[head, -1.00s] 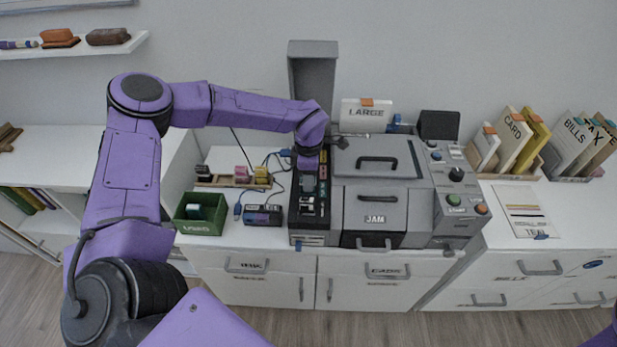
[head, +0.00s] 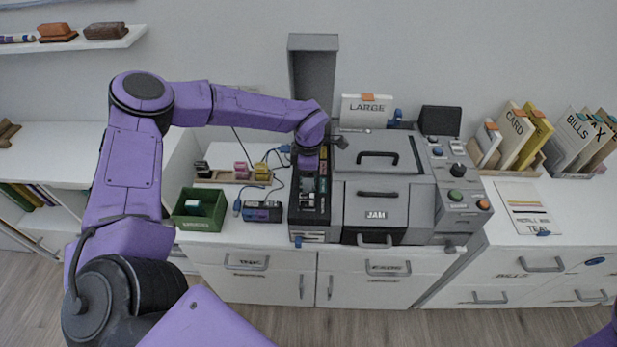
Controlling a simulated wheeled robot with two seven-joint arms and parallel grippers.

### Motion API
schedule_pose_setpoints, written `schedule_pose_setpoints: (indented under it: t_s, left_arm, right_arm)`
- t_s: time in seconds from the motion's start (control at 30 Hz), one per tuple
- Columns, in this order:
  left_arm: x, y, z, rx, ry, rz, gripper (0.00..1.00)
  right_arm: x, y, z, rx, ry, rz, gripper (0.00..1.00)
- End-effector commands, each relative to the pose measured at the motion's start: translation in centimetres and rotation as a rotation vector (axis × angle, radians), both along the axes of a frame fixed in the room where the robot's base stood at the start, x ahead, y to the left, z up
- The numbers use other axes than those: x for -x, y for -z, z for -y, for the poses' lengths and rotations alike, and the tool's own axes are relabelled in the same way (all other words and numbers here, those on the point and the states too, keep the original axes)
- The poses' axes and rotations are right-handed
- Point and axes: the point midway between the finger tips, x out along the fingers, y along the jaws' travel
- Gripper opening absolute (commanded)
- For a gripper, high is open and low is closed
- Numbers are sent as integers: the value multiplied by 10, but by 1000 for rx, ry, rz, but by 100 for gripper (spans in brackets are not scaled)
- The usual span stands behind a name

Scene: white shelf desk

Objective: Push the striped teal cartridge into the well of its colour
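My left gripper (head: 309,165) points down over the narrow dark column of wells (head: 308,209) on the left side of the grey machine. Its fingers are small and partly hidden by the purple wrist, so I cannot tell whether they are open or shut. A small grey-teal block (head: 309,184) shows in the column just below the gripper. It may be the striped teal cartridge, but I cannot make out stripes or how deep it sits. Small coloured marks run along the column's right edge. My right gripper is out of view.
The grey machine (head: 385,206) has a lid, a JAM door and a button panel. A green bin (head: 199,222) holds a pale teal piece. A dark block with coloured marks (head: 262,211) lies left of the machine. A rack (head: 232,178) with small cartridges and blue-ended cables stands behind.

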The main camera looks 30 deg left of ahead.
Motion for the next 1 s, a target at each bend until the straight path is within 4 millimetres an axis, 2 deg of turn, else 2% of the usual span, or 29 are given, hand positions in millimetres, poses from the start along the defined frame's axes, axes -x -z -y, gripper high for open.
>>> schedule_pose_setpoints:
  t_s: [0.13,0.23,0.5,0.63,0.77,1.0]
  left_arm:
    - [0,0,0,0,0,0,61]
    - [-1,-11,-1,0,0,4,61]
    - [-4,-74,-3,0,0,6,61]
    - [-5,-95,-3,0,0,4,61]
    - [-4,-105,-3,0,0,1,61]
    - [-4,-106,-3,0,0,0,61]
  right_arm:
    - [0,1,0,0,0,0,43]
    - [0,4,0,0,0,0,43]
    - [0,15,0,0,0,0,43]
    - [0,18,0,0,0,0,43]
    - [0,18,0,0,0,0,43]
    - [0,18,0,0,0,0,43]
